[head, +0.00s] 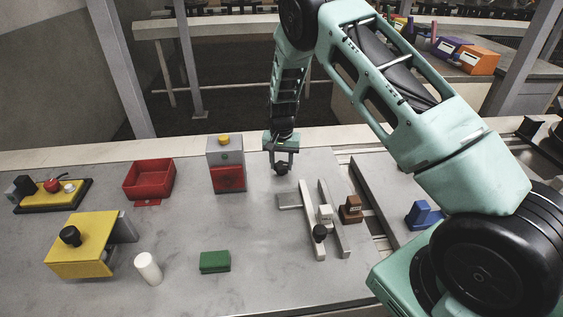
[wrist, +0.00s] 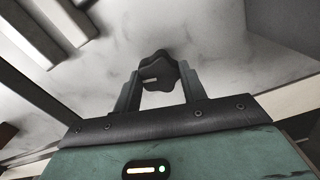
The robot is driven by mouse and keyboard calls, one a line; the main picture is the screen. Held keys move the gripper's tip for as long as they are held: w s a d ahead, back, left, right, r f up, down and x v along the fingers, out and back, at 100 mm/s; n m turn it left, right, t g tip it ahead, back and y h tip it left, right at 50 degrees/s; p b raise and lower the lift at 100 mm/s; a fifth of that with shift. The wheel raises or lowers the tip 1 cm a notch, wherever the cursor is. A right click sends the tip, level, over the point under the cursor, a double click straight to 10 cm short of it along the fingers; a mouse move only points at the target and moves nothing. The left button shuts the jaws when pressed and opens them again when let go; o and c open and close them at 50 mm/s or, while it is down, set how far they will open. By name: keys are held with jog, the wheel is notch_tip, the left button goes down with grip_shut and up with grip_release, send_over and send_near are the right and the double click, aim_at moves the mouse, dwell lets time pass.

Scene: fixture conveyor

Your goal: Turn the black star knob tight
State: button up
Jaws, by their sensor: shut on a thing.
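The black star knob (wrist: 158,72) sits between the two fingers of my gripper (wrist: 160,88) in the wrist view, with its lobed outline reaching past the fingertips. In the head view my gripper (head: 281,166) points down over the back part of the grey table, shut on the dark knob (head: 282,169). Pale table surface shows around the knob in the wrist view. I cannot tell whether the knob touches the table or what is beneath it.
A grey box (head: 226,150) with a yellow button stands left of my gripper, beside a red bin (head: 148,180). Pale rails (head: 312,225) and a brown block (head: 351,210) lie to the right. A yellow fixture (head: 85,250), white cylinder (head: 148,268) and green block (head: 215,262) are nearer.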

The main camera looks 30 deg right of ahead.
aim_at(281, 164)
jog(key=shift+m, duration=1.5)
jog(key=o, duration=1)
jog(key=shift+c, duration=0.2)
notch_tip(281, 164, up, 18)
jog(key=b, duration=0.1)
jog(key=shift+f, duration=0.25)
